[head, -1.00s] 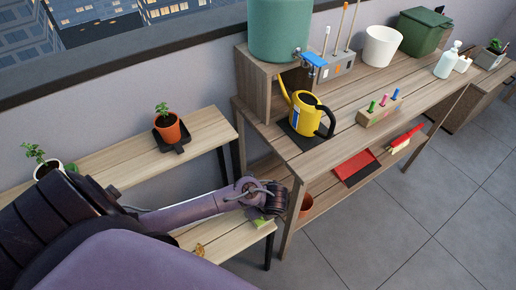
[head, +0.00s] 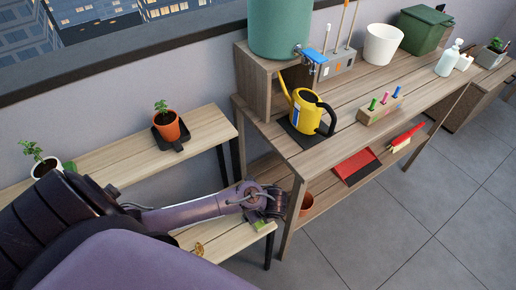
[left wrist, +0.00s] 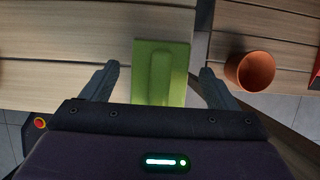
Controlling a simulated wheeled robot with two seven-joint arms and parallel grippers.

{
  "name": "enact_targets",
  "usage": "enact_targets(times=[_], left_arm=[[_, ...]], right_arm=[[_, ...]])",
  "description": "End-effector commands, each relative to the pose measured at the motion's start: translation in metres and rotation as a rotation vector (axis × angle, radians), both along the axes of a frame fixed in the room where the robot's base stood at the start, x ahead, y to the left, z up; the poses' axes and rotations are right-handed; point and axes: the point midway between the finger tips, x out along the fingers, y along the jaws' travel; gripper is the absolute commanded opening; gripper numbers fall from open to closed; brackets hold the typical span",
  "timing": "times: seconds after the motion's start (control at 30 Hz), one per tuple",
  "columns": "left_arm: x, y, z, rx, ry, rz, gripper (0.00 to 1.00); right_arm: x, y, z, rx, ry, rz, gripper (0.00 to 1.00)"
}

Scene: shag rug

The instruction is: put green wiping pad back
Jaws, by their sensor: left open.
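The green wiping pad (left wrist: 161,72) lies flat at the edge of a wooden surface in the left wrist view, with a raised grip along its middle. In the head view only a small green part of it (head: 257,225) shows under my wrist, at the right end of the low slatted bench. My left gripper (left wrist: 158,80) is open, with one finger on each side of the pad and a gap on both sides. It also shows in the head view (head: 268,209), its fingers mostly hidden. My right gripper is not in view.
A terracotta pot (left wrist: 249,71) stands on the workbench's lower shelf, just right of the gripper. The workbench (head: 304,160) carries a yellow watering can (head: 304,112). A potted plant (head: 167,127) stands on the bench (head: 205,130) behind my arm. A red dustpan (head: 355,165) lies on the lower shelf.

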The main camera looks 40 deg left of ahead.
Motion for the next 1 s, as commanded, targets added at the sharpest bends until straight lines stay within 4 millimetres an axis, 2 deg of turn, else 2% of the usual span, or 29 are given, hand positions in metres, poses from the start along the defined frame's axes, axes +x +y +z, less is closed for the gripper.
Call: enact_targets(times=[0.17,0.4,0.53,0.7,1.0], left_arm=[[-0.003,-0.009,0.024,-0.003,-0.002,0.0,0.81],[-0.011,-0.028,0.072,-0.005,-0.001,0.001,0.81],[-0.014,-0.036,0.092,-0.004,-0.001,0.0,0.81],[-0.017,-0.041,0.107,-0.002,0.0,0.001,0.81],[-0.017,-0.042,0.109,-0.001,0.0,0.0,0.81]], right_arm=[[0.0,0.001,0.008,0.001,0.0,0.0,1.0],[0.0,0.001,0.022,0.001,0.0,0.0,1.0],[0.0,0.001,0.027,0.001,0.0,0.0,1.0],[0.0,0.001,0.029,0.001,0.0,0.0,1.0],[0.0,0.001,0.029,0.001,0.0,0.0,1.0]])
